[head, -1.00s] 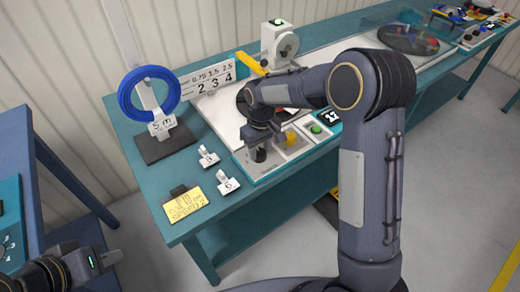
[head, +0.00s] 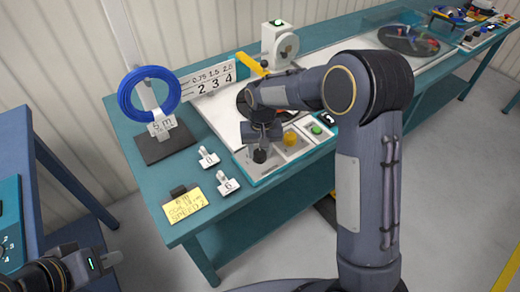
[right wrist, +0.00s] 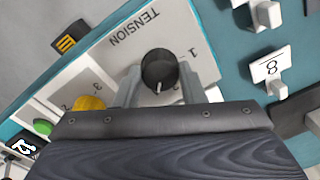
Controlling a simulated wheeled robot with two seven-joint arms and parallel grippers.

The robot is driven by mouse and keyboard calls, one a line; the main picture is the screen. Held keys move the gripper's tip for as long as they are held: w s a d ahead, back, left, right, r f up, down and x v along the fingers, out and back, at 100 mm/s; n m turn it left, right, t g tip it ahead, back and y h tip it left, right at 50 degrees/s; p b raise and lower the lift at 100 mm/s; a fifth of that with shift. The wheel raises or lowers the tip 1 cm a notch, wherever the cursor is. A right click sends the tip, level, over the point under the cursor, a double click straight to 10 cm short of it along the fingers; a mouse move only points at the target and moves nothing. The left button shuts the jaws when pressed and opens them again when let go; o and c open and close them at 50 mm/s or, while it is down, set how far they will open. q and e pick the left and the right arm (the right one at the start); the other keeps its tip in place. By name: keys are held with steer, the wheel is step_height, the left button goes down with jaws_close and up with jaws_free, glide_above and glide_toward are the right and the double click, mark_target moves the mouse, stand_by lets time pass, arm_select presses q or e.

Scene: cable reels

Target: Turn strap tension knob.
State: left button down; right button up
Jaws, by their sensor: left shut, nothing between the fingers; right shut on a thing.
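The black strap tension knob (right wrist: 158,68) sits on a pale panel marked TENSION in the right wrist view. Its white pointer line faces the bottom of that picture, between the 1 and 3 marks; part of the scale is hidden by my gripper. My right gripper (right wrist: 166,82) has a finger on each side of the knob and is shut on it. In the head view the knob (head: 259,156) shows just below my right gripper (head: 261,142). My left gripper (head: 112,259) is shut and empty at lower left, away from the teal bench.
A yellow knob (head: 290,138) and a green button (head: 316,129) stand close beside the tension knob. A blue cable coil (head: 124,95) hangs on a stand. White number tags (head: 228,185) and a yellow note (head: 186,205) lie at the bench's near left.

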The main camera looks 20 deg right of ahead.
mark_target(261, 153)
steer(key=shift+w+r, duration=0.1)
steer(key=o, duration=1)
step_height(261, 153, up, 7)
steer(key=shift+d+f, duration=0.1)
steer(key=shift+r, duration=0.45)
